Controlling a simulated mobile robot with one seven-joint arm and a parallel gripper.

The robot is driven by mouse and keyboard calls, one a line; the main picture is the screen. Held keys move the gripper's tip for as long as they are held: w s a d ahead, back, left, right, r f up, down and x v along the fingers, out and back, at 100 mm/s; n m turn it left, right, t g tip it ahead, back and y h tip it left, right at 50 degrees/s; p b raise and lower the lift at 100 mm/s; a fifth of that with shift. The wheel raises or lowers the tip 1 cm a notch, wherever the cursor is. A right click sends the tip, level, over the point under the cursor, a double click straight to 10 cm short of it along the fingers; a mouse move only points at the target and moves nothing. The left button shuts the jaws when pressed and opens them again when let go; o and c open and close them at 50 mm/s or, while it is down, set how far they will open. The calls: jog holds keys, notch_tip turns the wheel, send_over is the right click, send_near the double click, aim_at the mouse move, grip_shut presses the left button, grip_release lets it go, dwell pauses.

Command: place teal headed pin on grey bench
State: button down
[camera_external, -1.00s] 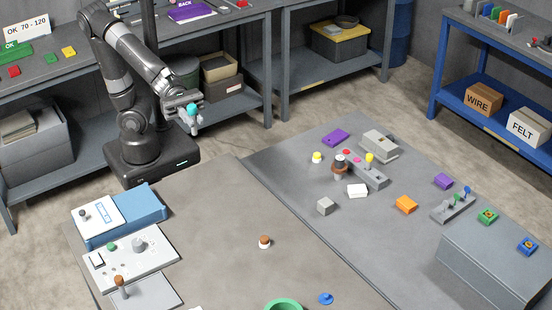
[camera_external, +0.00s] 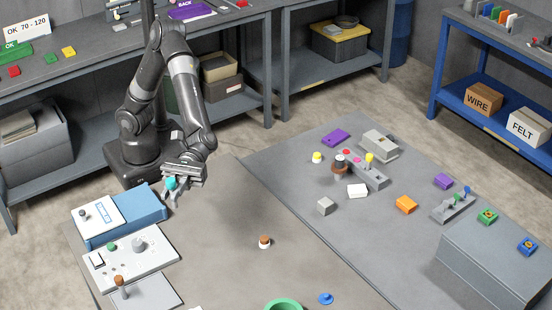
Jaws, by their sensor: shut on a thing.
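My gripper (camera_external: 177,189) is shut on the teal headed pin (camera_external: 171,183). The pin's round teal head shows between the fingers, and the rest of the pin is mostly hidden by them. My gripper holds it above the near work surface, close to its far left edge and just right of the blue box. The broad grey bench top (camera_external: 215,235) fills the foreground, brownish grey on the left and plainer grey on the right. Another grey bench (camera_external: 75,78) stands along the back wall. I cannot tell from the picture which one is meant.
A blue box (camera_external: 150,205) and a white holed plate (camera_external: 125,262) lie at the left. A brown-topped piece (camera_external: 264,242), a green ring (camera_external: 284,305) and a blue piece (camera_external: 326,298) lie on the foreground top. Blocks and fixtures crowd the right; the left-centre is largely clear.

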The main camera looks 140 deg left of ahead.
jog(key=shift+w+d+f+m+g+h, duration=0.15)
jog(key=shift+d+f+m+g+h, duration=1)
jog(key=shift+f, duration=2.7)
jog(key=shift+w+d+f+m+g+h, duration=0.1)
jog(key=shift+d+f+m+g, duration=0.4)
jog(key=shift+d+f+g, duration=1.75)
jog(key=shift+w+d+f+m+g+h, duration=0.25)
jog(key=shift+d+f+m+h, duration=0.45)
jog(key=shift+d+f, duration=3.1)
jog(key=a+f, duration=0.1)
jog(key=f, duration=0.1)
jog(key=a+f, duration=0.1)
jog(key=a, duration=0.1)
jog(key=shift+s+a+f, duration=0.1)
jog(key=shift+a+f, duration=0.05)
jog(key=shift+f, duration=0.2)
jog(key=c, duration=1.3)
grip_release()
jog(key=shift+c, duration=0.2)
